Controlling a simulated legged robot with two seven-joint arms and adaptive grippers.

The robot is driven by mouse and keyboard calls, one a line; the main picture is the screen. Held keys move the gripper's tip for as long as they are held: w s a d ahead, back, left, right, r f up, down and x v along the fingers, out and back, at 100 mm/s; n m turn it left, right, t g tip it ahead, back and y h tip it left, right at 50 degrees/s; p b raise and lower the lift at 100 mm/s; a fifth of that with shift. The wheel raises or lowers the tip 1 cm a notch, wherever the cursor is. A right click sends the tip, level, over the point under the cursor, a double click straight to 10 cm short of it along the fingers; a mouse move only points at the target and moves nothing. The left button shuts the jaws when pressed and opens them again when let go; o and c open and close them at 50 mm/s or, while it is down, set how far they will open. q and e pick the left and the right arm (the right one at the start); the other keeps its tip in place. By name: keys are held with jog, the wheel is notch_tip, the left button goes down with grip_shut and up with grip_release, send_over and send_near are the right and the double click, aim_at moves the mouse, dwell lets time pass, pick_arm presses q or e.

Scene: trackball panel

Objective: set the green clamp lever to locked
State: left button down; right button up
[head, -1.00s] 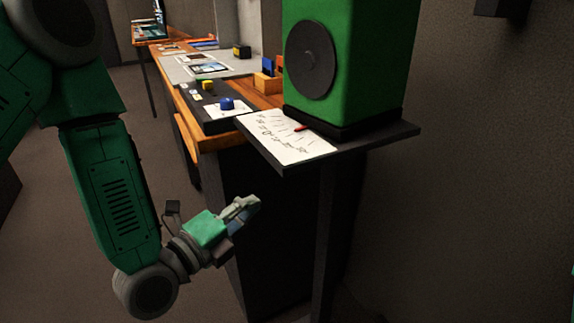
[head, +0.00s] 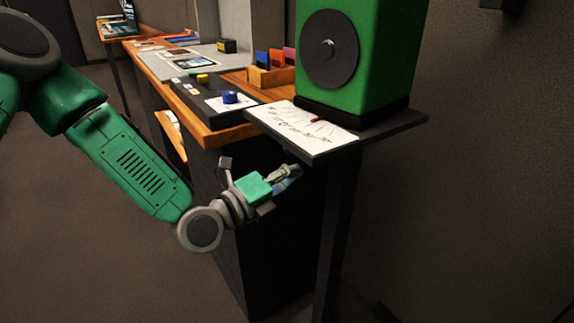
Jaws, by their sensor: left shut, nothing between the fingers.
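I cannot make out a green clamp lever as such. A large green box (head: 386,55) stands on the dark side shelf (head: 400,127). Its front carries a round dark disc (head: 345,65) with a small light knob (head: 327,46) near the middle. My left gripper (head: 292,172) is shut and empty. In the picture it shows just below the shelf's front edge, in front of the dark cabinet, apart from the green box. My right gripper is not in view.
A white sheet with marks (head: 280,118) and a small red piece (head: 316,119) lie before the box. A dark panel (head: 188,90) with a blue ball (head: 230,97) sits on the wooden bench (head: 215,137). The floor at left is clear.

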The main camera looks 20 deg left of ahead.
aim_at(287, 152)
pick_arm(q)
jog(key=shift+m, duration=0.6)
jog(key=w+a+r, duration=0.2)
jog(key=w+r, duration=0.1)
jog(key=shift+a, duration=0.1)
jog(key=shift+w, duration=0.2)
